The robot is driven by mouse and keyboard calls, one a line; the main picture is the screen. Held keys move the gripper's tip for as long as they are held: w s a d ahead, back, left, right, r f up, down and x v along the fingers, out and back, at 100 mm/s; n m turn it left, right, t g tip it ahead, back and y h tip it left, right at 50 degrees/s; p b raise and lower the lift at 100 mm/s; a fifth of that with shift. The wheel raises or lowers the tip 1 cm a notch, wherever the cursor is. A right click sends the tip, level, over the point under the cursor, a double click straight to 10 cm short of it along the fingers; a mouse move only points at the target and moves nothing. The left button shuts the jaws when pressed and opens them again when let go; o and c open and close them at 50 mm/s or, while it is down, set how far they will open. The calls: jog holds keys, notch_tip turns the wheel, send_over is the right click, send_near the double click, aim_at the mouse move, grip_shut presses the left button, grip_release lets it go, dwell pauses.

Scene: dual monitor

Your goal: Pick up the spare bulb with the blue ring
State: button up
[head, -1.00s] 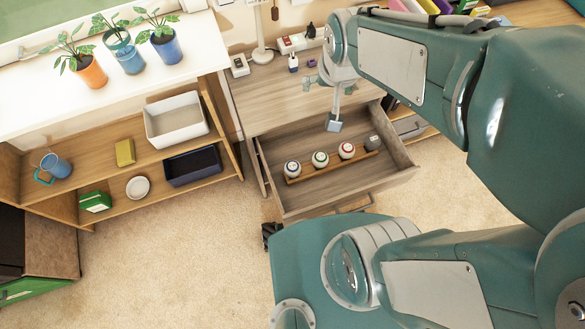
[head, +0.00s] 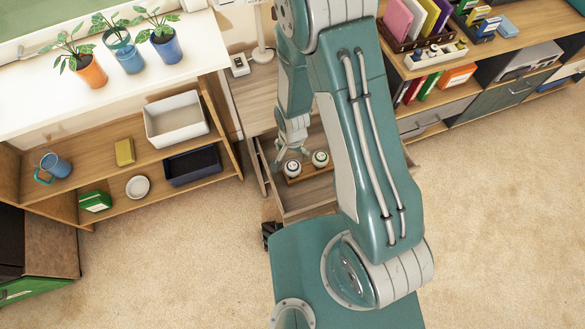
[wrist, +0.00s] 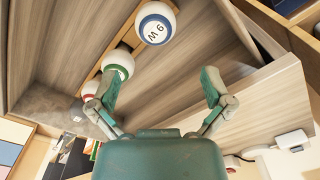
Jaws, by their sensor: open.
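The bulb with the blue ring (wrist: 156,22) is white and marked "9 W". It sits at the top of the wrist view, beyond my open fingertips and apart from them. The same bulb shows in the head view (head: 292,168) at the left end of a wooden rack in the open drawer. My gripper (wrist: 160,78) is open and empty, with its fingers spread over the drawer; in the head view my gripper (head: 291,156) is just above the blue-ring bulb. The green-ring bulb (wrist: 118,66) is beside my left finger, which partly overlaps it.
A red-ring bulb (wrist: 90,90) is farther along the rack, partly hidden by my finger. The drawer wall (wrist: 240,100) rises on the right. A shelf (head: 215,185) with bins stands to the left. My arm hides the drawer's right part in the head view.

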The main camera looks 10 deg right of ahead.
aim_at(293, 171)
jog(key=shift+s+a+f, duration=0.1)
jog(key=shift+s+f, duration=0.15)
jog(key=shift+f, duration=0.6)
notch_tip(293, 171, down, 10)
jog(key=shift+f, duration=0.25)
jog(key=c, duration=0.9)
